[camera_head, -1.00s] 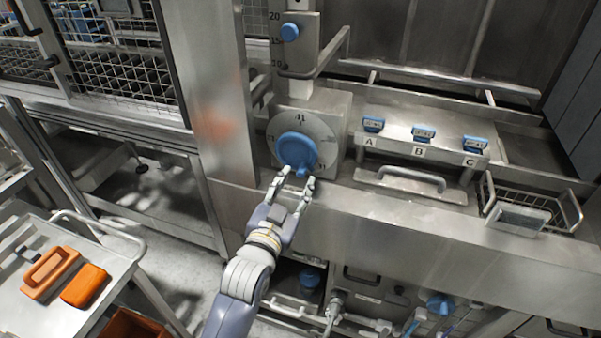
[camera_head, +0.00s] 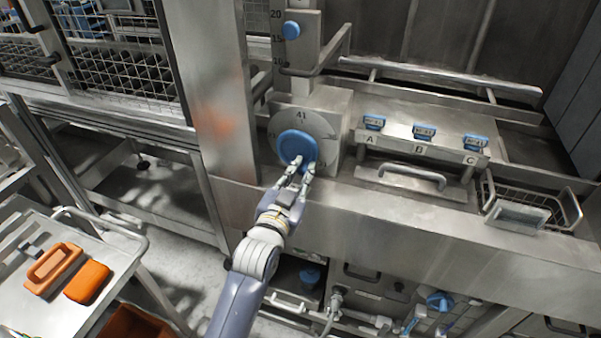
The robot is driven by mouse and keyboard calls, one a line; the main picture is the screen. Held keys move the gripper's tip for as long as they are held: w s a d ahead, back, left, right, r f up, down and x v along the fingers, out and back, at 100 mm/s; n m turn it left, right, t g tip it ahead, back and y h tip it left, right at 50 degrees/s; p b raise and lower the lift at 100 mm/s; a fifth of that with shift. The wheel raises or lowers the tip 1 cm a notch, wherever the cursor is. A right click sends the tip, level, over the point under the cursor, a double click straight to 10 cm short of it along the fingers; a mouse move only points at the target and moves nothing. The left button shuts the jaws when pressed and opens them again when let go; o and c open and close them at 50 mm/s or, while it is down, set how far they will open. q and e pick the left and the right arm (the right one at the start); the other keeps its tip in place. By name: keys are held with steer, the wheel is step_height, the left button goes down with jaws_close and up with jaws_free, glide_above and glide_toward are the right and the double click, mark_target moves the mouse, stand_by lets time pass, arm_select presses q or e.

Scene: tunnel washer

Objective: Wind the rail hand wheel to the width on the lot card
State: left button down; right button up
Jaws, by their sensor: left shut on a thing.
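The rail hand wheel is a blue disc (camera_head: 294,146) on a round grey dial plate on the front of a steel box. The number at the top of the dial (camera_head: 301,116) looks like 41; its other marks are too small to read. My left gripper (camera_head: 301,168) is at the wheel's lower right edge, shut on its knob, which the fingers mostly hide. A vertical scale (camera_head: 276,38) with 20 at its top rises above the box, beside a small blue knob (camera_head: 291,29). I see no lot card that I can make out. My right gripper is not in view.
Blue blocks (camera_head: 424,131) sit on a shelf marked A, B and C, right of the wheel. A wire basket (camera_head: 530,203) hangs farther right. A cart (camera_head: 40,312) with orange items stands lower left. A steel post (camera_head: 215,90) rises close left of the wheel.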

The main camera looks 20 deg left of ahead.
arm_select(q)
steer(key=shift+d+r+n+p, duration=0.15)
steer(key=shift+n+p, duration=0.25)
steer(key=shift+p, duration=0.2)
steer(key=c, duration=1.5)
jaws_free()
steer(key=s, duration=1.2)
steer(key=shift+a, duration=0.25)
